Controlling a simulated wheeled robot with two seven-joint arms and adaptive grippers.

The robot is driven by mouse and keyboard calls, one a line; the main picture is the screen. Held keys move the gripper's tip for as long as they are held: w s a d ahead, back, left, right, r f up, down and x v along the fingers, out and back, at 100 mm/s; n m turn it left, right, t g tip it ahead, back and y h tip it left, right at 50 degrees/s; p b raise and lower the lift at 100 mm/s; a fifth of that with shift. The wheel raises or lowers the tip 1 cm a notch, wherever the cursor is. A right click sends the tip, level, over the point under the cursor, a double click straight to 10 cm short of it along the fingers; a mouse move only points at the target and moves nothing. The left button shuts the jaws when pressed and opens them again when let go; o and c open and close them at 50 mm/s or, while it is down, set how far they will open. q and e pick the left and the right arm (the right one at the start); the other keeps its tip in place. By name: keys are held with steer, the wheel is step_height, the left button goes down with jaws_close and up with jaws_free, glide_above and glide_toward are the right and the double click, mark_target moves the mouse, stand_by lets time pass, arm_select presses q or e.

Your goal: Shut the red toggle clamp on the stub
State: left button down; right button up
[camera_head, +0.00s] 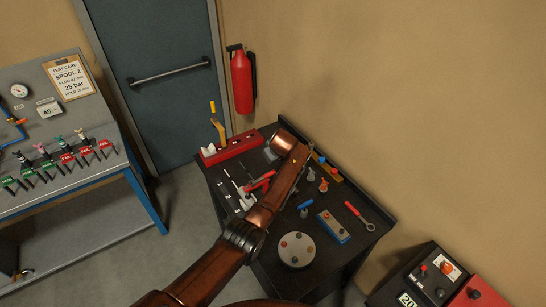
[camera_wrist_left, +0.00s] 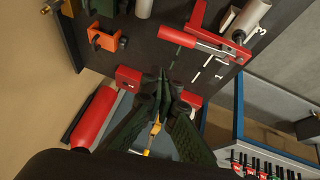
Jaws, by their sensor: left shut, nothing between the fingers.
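The red toggle clamp shows in the left wrist view as a red grip (camera_wrist_left: 177,36) on a metal bar at the upper middle. In the head view its red part (camera_head: 262,180) lies on the dark bench, partly behind my left arm. I cannot tell whether it is open or closed. A grey cylinder (camera_wrist_left: 228,20), possibly the stub, is near it in the wrist view. My left gripper (camera_wrist_left: 166,82) has dark green fingers shut and empty, apart from the grip in the picture. In the head view those fingers are hidden by my arm. My right gripper is not visible.
A red block (camera_head: 236,146) with a yellow lever (camera_head: 218,130) stands at the bench's back left. A round plate (camera_head: 296,250), a blue box (camera_head: 333,227) and a red-handled wrench (camera_head: 358,215) lie toward the front and right. A fire extinguisher (camera_head: 241,80) hangs behind.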

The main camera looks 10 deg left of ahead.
arm_select(q)
steer(key=v, duration=0.4)
steer(key=shift+d+r+b, duration=0.15)
steer(key=shift+r+b, duration=0.05)
steer(key=shift+b, duration=0.15)
